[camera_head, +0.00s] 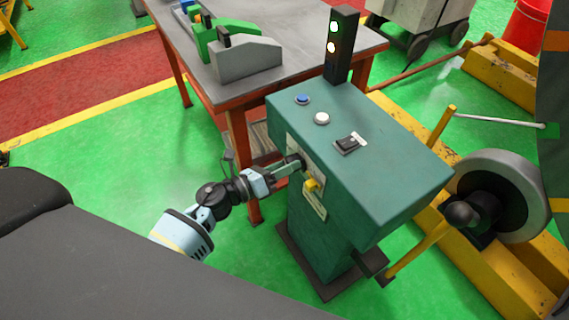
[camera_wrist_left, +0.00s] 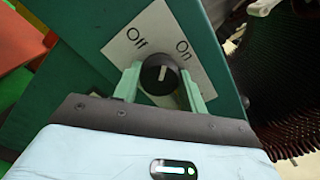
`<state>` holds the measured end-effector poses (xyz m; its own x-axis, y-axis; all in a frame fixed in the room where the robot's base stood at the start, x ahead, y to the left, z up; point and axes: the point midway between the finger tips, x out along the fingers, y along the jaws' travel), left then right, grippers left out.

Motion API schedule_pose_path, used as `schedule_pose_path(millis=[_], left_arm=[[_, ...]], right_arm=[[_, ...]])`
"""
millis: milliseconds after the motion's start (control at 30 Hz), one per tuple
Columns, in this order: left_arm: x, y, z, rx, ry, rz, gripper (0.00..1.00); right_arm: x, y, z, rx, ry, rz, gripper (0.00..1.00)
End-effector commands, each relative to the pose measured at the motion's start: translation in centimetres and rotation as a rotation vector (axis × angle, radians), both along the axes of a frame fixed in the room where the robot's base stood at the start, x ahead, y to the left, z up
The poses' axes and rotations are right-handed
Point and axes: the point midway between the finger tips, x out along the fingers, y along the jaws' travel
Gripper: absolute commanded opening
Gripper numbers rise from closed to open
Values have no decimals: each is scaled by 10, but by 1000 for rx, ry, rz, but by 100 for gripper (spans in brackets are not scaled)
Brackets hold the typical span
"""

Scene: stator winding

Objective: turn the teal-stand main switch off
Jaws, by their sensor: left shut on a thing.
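The teal stand (camera_head: 335,215) stands upright right of the middle in the head view. Its main switch is a round black knob (camera_wrist_left: 160,75) with a white mark, on a pale label plate (camera_wrist_left: 152,35) reading Off at left and On at right. The mark points upward in the left wrist view, roughly between the two words. My left gripper (camera_head: 296,165) reaches the stand's front face from the left. In the left wrist view its green fingers (camera_wrist_left: 160,82) are shut on the knob, one on each side. The fingers partly hide the knob in the head view. My right gripper is out of view.
A yellow switch (camera_head: 311,184) sits just below the knob. The stand's top has a blue button (camera_head: 302,99), a white button (camera_head: 321,118), a black rocker (camera_head: 348,144) and a lit signal tower (camera_head: 340,45). A metal-topped table (camera_head: 300,55) stands behind.

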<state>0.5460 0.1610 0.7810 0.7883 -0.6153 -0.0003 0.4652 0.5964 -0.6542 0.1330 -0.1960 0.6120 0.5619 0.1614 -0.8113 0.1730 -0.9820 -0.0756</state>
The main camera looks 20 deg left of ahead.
Motion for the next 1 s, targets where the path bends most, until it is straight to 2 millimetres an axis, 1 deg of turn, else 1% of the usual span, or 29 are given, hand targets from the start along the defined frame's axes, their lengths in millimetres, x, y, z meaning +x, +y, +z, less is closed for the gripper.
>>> schedule_pose_path(millis=[33,200,600,800,1000], left_arm=[[0,1,2,-33,26,-1,19],[0,0,2,-160,125,-1,19],[1,1,1,-448,351,1,19],[1,1,0,-562,439,1,19],[1,1,-1,-637,498,1,19]], right_arm=[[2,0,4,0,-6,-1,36],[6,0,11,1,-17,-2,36],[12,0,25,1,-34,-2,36],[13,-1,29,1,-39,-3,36],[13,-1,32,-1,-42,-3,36]])
